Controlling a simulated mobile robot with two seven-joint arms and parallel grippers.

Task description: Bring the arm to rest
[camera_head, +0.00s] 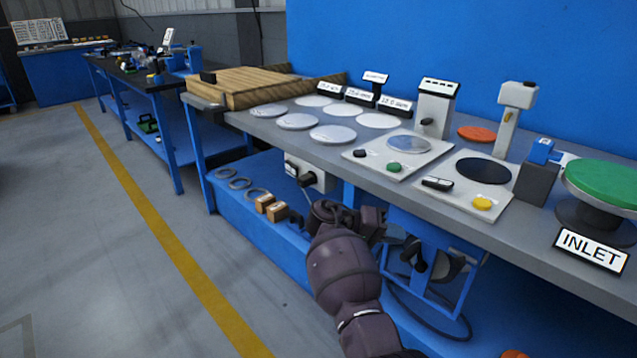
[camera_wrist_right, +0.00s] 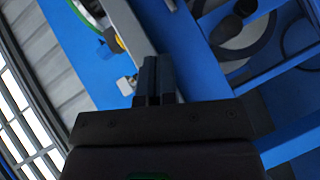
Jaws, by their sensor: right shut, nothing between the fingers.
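My right arm (camera_head: 345,268) comes in from the bottom of the head view and reaches up in front of the workbench's front edge. Its gripper (camera_head: 307,190) is beside the bench, near a small grey box under the tabletop; I cannot tell the exact gap. In the right wrist view the two dark fingers (camera_wrist_right: 156,80) are together with nothing between them. The left arm and gripper are not in view.
The grey benchtop (camera_head: 262,125) carries several pale discs, a green-topped flanged part (camera_head: 602,184), an INLET sign (camera_head: 591,250) and wooden boards (camera_head: 250,86). A blue lower shelf (camera_head: 240,211) holds rings and small blocks. The floor at left is clear.

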